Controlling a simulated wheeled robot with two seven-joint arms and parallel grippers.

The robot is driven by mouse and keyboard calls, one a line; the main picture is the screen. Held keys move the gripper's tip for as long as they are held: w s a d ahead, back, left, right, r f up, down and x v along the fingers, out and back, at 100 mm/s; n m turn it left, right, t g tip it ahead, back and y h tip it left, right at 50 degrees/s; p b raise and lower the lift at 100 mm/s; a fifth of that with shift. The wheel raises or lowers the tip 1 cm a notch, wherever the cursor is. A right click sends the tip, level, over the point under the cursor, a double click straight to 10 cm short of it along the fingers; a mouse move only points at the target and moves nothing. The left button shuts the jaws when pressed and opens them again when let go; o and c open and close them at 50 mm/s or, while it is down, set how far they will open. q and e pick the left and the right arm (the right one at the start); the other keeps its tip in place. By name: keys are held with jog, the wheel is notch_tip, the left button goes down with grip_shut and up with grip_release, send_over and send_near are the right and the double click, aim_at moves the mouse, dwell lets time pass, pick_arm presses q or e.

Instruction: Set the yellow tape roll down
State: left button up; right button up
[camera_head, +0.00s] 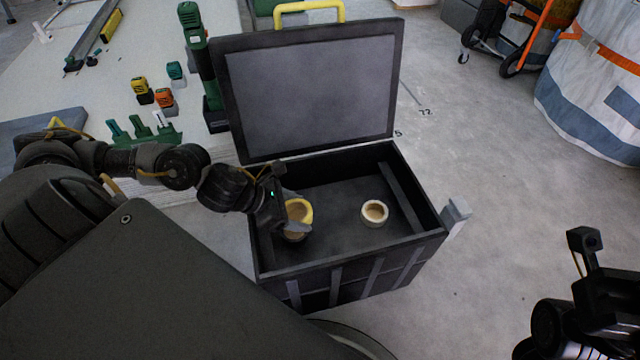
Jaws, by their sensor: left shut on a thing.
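The yellow tape roll (306,211) is in my left gripper (290,213), which is shut on it inside the open dark box (345,274), at its left part. The roll's tan middle shows, and the gripper hides part of its rim. I cannot tell whether the roll touches the box floor. A cream-white tape roll (375,222) lies on the box floor to the right, apart from the gripper. My right arm shows at the lower right with its gripper (584,240); its finger state is unclear.
The box lid (312,92) stands open at the back, with a yellow handle (308,10) behind its top edge. A green and black tool (200,70) stands left of the lid. Small colored blocks (140,87) sit on the pale surface farther left.

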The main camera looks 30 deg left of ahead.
pick_arm(q)
jog(key=s, duration=0.1)
jog(key=s+a+r, duration=0.1)
jog(key=shift+s+a+r, duration=0.2)
jog(key=shift+s+a, duration=0.1)
jog(key=shift+s, duration=0.05)
jog(key=shift+r, duration=0.15)
